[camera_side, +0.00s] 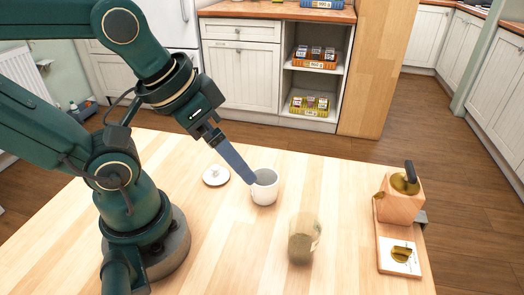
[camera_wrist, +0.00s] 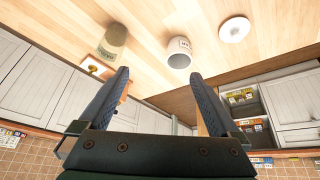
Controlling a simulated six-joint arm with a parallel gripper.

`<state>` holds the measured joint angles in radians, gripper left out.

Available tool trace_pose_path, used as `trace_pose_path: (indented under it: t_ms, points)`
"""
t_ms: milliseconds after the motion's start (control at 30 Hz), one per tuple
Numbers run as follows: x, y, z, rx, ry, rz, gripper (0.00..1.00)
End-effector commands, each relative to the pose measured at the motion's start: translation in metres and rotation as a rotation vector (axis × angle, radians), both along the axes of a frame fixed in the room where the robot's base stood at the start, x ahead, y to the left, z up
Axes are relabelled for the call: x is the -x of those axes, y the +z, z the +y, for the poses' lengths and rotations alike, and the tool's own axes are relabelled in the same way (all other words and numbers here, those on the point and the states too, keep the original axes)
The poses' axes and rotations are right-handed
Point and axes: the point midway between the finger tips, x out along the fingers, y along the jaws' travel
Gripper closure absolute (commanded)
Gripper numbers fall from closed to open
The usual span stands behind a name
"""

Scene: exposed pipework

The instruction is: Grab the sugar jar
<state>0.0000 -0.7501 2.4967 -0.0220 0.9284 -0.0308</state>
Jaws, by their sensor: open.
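A white open-topped jar (camera_side: 265,190) stands upright on the wooden table. It also shows in the wrist view (camera_wrist: 179,56), with a small dark label too blurred to read; it seems to be the sugar jar. A white round lid (camera_side: 216,175) lies flat beside it and shows in the wrist view (camera_wrist: 235,29). My gripper (camera_side: 250,180) points down toward the white jar, its finger overlapping the jar's left edge in the side view. In the wrist view my gripper (camera_wrist: 159,76) is open and empty, with the jar beyond the fingertips. I cannot tell whether they touch.
A glass jar with greenish contents (camera_side: 303,240) stands to the right of the white jar, nearer the side camera. A wooden grinder-like box (camera_side: 398,203) with a dark handle sits at the table's right edge. The table between them is clear. Cabinets (camera_side: 241,65) stand behind.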

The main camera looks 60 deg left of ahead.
Motion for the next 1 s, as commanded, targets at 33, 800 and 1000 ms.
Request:
trace_pose_path:
  t_ms: [33, 800, 1000]
  points:
    - [0.001, 0.004, -0.006, 0.042, 0.022, 0.01, 0.02]
    - [-0.044, -0.006, -0.105, 0.8, 0.592, 1.041, 0.02]
    - [-0.069, -0.029, -0.11, 0.93, 0.741, 1.268, 0.02]
